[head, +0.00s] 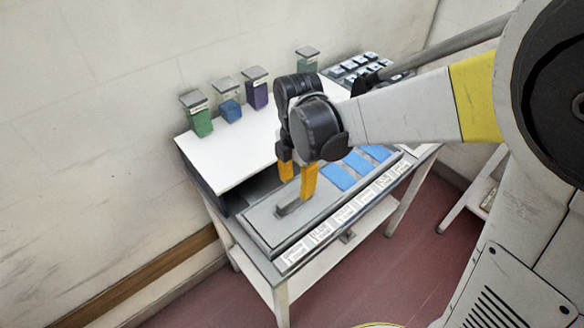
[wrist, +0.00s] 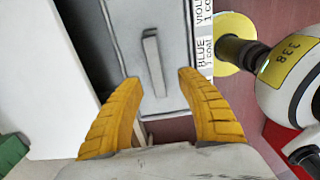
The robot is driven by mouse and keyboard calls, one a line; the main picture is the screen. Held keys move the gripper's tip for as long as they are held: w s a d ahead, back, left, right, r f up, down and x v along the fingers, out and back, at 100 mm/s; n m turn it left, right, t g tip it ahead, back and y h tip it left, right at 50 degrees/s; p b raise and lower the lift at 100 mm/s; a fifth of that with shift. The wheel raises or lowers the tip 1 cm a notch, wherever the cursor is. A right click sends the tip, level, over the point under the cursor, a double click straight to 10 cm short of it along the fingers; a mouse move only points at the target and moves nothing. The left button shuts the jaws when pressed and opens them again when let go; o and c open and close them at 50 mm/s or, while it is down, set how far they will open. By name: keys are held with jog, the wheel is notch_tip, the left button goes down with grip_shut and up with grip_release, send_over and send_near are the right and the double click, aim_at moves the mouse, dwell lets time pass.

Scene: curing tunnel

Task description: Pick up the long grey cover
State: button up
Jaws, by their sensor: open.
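The long grey cover (head: 262,232) lies flat on the table, in front of the white-topped housing. A grey bar handle (head: 290,205) stands up from it. My gripper (head: 298,184) is open, its yellow fingers pointing down above the cover near the handle. In the wrist view, the cover (wrist: 172,30) fills the upper middle. Its handle (wrist: 153,62) shows between and just beyond my open fingertips (wrist: 158,80). The fingers hold nothing, and I cannot tell how far above the handle they are.
Blue strips (head: 338,176) lie right of my gripper. Labels (head: 320,231) line the table's front edge. Green (head: 198,120), blue (head: 229,111) and purple (head: 257,95) jars stand on the white top (head: 225,155), with another green jar (head: 307,62) behind. A dark rack (head: 355,68) is at the back.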

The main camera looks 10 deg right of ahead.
aim_at(295, 195)
jog(key=f+b, duration=0.1)
jog(key=f, duration=0.3)
jog(key=f+b, duration=0.1)
jog(key=f, duration=0.1)
jog(key=shift+w+a+b, duration=0.15)
jog(key=shift+w+b, duration=0.2)
jog(key=shift+w, duration=0.05)
grip_shut()
